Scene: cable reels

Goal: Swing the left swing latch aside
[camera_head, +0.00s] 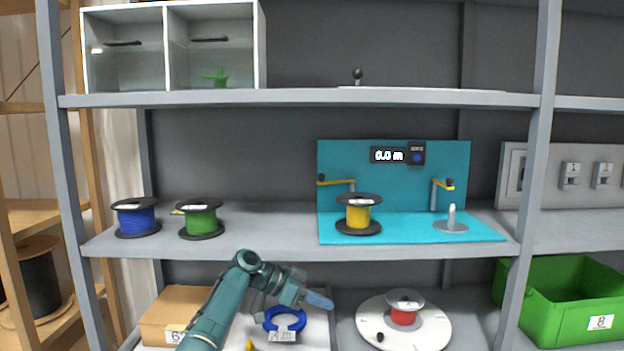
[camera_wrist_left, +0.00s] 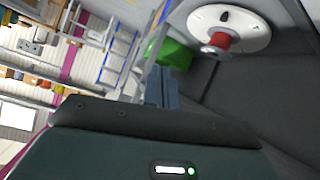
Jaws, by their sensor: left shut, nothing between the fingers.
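The left swing latch (camera_head: 337,182) is a yellow bar with a dark knob at its left end, on a grey post at the back of the teal station (camera_head: 410,232). Its bar points left, behind and above the yellow reel (camera_head: 358,216), which stands upright on the station. A right swing latch (camera_head: 443,184) sits on its own post above an empty grey spindle (camera_head: 451,218). My left gripper (camera_head: 319,300) is shut and empty, below the middle shelf's front edge and well apart from the latch. Its fingers show in the left wrist view (camera_wrist_left: 160,87). My right gripper is out of view.
The middle shelf edge (camera_head: 200,250) lies between my left gripper and the station. Blue (camera_head: 136,218) and green (camera_head: 201,219) reels stand left on that shelf. Below are a white turntable (camera_head: 435,330) with a red reel (camera_head: 403,315), a blue ring-shaped item (camera_head: 285,318) and a green crate (camera_head: 570,330).

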